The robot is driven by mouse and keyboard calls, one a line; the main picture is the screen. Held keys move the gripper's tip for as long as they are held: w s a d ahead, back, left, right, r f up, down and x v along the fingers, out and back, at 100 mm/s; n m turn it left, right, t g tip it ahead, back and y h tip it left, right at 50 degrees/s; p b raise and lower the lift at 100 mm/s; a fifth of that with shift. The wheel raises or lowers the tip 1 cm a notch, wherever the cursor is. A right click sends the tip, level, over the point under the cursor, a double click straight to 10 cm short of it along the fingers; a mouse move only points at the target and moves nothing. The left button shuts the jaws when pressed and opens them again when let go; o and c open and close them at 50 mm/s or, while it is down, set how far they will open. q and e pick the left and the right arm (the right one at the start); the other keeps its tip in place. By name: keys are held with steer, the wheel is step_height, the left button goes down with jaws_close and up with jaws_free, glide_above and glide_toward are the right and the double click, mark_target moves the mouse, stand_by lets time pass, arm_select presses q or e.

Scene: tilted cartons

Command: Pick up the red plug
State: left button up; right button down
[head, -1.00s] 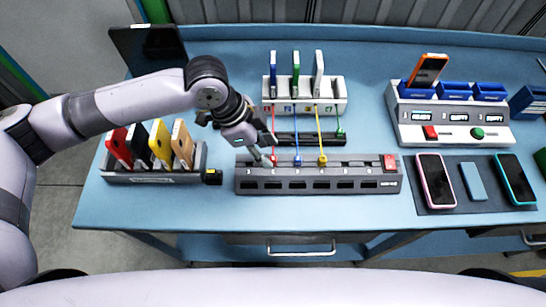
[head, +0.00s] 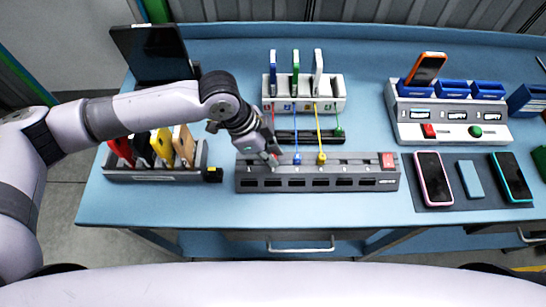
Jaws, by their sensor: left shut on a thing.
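In the head view, my left gripper (head: 271,158) is over the left part of a grey power strip (head: 360,171). Its fingers are shut on the red plug, which is mostly hidden by the gripper. The red cable (head: 273,115) runs from the white charging station (head: 335,97) down toward the gripper. A blue plug (head: 297,159) and a yellow plug (head: 321,158) sit on the strip just right of the gripper. I cannot tell whether the red plug touches the strip. My right gripper is not in view.
A dark rack (head: 190,176) with several coloured phones stands left of the strip. A green plug (head: 339,131) is by a black bar (head: 300,137) behind it. A mat with phones (head: 434,178) lies to the right, below a blue-slotted dock (head: 455,119).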

arm_select(q)
jaws_close()
steer(key=shift+w+r, duration=0.1)
steer(key=shift+r, duration=0.4)
step_height(320, 180, up, 19)
steer(key=b, duration=0.3)
steer(key=shift+r+p, duration=0.75)
steer(key=shift+p, duration=0.35)
steer(key=shift+r+p, duration=0.6)
steer(key=shift+p, duration=0.35)
steer(key=shift+f, duration=0.1)
